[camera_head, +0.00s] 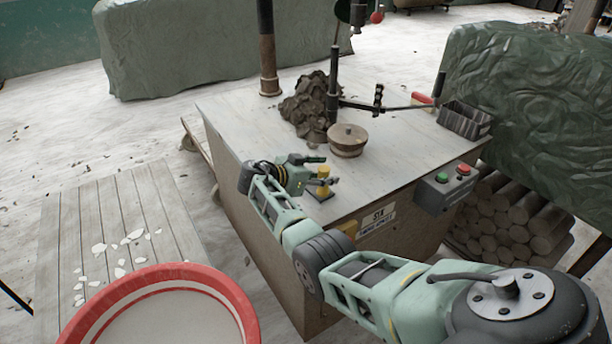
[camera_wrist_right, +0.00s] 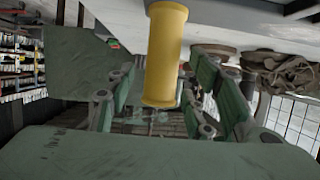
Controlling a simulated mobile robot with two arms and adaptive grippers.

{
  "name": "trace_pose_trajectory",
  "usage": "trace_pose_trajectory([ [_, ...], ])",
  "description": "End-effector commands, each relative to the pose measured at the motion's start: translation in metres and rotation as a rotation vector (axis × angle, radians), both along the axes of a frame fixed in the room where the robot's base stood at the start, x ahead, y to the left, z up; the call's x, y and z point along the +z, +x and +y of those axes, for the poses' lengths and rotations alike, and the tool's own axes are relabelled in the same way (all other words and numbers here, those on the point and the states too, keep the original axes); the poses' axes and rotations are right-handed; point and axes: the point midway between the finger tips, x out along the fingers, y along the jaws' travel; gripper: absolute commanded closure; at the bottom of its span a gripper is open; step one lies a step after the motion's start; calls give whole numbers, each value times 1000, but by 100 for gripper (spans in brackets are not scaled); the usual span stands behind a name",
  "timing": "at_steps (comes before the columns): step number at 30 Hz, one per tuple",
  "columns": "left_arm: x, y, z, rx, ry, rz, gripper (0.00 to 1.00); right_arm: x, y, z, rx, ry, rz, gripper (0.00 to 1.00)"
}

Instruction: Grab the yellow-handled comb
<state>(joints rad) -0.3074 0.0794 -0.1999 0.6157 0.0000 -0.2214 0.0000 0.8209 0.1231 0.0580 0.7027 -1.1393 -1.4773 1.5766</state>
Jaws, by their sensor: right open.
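The yellow-handled comb (camera_head: 324,173) stands upright near the front edge of the worktable, with a dark base under its yellow handle. In the right wrist view the yellow handle (camera_wrist_right: 165,55) hangs down from the top of the picture, between the fingers. My right gripper (camera_head: 322,170) reaches in from the left side of the table at handle height. Its fingers are open, one on each side of the handle; I cannot tell whether either touches it. The comb's teeth cannot be made out. My left gripper is not in view.
On the worktable (camera_head: 245,130) are a round lidded pot (camera_head: 347,142), a heap of dark clay (camera_head: 306,105) and a ribbed metal box (camera_head: 464,120). A button box (camera_head: 446,186) is on its front. A red-rimmed basin (camera_head: 240,310) stands at lower left. The tabletop's left part is clear.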

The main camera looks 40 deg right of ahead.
Motion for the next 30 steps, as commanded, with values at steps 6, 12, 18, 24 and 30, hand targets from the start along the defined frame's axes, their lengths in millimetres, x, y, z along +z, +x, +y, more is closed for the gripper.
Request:
trace_pose_trajectory([
  [6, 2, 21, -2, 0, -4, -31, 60, -2, 0, -3, 1, 1, 0, 52],
  [12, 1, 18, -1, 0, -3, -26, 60, -2, 0, -2, 1, 0, 0, 65],
  [18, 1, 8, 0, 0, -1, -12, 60, -2, 0, -2, 1, 0, 0, 83],
  [24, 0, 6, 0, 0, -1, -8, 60, -2, 0, -2, 1, 0, 1, 100],
  [30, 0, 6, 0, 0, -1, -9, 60, -2, 0, -2, 2, 0, 1, 100],
])
